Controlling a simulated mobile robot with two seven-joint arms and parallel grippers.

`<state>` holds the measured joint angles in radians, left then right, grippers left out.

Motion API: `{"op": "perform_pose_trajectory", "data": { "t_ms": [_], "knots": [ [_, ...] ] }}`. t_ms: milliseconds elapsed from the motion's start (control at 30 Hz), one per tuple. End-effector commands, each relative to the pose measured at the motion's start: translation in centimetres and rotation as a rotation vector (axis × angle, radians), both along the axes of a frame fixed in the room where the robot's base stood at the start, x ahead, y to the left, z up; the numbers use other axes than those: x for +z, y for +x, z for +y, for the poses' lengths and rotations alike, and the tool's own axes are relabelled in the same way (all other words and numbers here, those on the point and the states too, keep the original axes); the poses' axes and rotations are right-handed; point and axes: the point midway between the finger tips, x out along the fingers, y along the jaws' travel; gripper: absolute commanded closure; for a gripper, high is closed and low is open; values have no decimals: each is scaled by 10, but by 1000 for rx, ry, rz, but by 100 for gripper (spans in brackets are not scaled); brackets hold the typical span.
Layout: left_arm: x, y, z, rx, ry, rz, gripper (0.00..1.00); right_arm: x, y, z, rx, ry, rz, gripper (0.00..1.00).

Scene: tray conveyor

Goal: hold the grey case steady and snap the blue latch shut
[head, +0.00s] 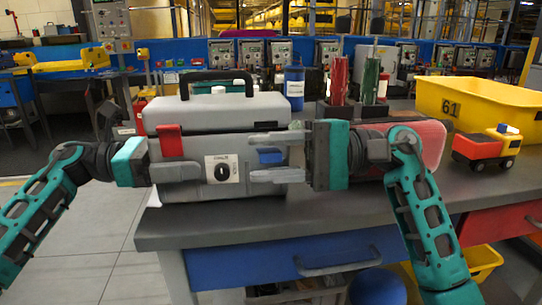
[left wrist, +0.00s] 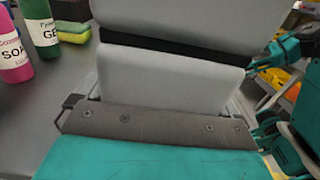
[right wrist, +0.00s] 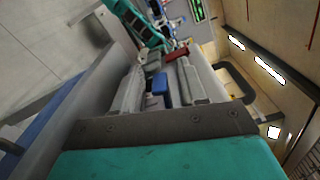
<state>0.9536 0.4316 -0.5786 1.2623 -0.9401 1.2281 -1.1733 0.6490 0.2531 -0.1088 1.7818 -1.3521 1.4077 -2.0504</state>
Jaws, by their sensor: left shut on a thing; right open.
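The grey case (head: 222,114) stands on the workbench with its black handle up. Its red latch (head: 171,141) reaches up to the lid seam at front left. The blue latch (head: 270,156) sits lower, at front right, and seems to stick out; it also shows in the right wrist view (right wrist: 160,84). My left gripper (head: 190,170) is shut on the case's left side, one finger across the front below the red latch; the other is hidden. My right gripper (head: 255,160) is open in front of the case, fingers above and below the blue latch, apparently not gripping it.
A blue bottle (head: 294,88), red and green tools (head: 371,80) and a yellow crate (head: 478,105) stand behind and right. A toy truck (head: 486,148) is on the right. Two bottles (left wrist: 41,32) stand beside the case.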

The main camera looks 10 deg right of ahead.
Motion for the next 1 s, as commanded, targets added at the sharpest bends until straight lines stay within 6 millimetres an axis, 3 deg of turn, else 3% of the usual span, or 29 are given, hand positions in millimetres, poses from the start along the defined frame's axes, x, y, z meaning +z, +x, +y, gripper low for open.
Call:
{"op": "perform_pose_trajectory", "data": {
  "t_ms": [133,567,1000],
  "knots": [
    [0,0,0,0,0,0,70,0,0,0,0,0,0,59],
    [0,0,0,0,1,0,70,0,0,0,1,-1,1,100],
    [0,0,1,1,0,1,70,1,0,0,3,-3,56,100]
  ]
}}
